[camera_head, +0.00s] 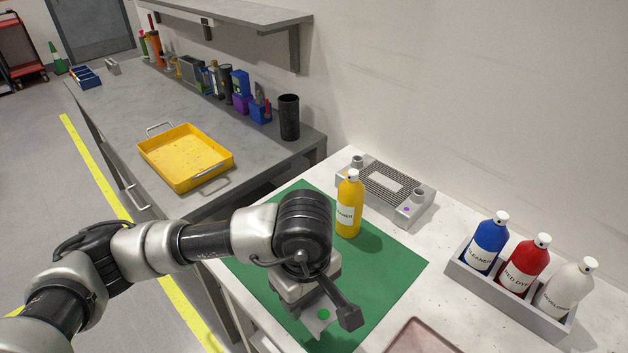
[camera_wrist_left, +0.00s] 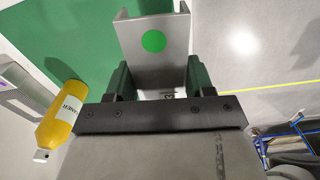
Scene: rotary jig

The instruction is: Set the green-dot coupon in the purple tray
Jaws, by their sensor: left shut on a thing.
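The green-dot coupon (camera_wrist_left: 154,66) is a grey metal piece with a round green dot on its face. My left gripper (camera_wrist_left: 158,82) is shut on it, with one finger at each side in the left wrist view. In the head view the coupon (camera_head: 317,326) shows partly below my left gripper, over the green mat (camera_head: 395,262). I cannot tell whether it touches the mat. A dull pink-mauve tray (camera_head: 424,336) lies right of the gripper, mostly cut off by the lower edge. My right gripper is not in view.
A yellow bottle (camera_head: 349,208) stands on the mat behind the gripper. A grey device (camera_head: 386,188) is near the wall. A grey rack (camera_head: 508,303) holds blue, red and white bottles at the right. A yellow tray (camera_head: 185,158) lies on the far grey bench.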

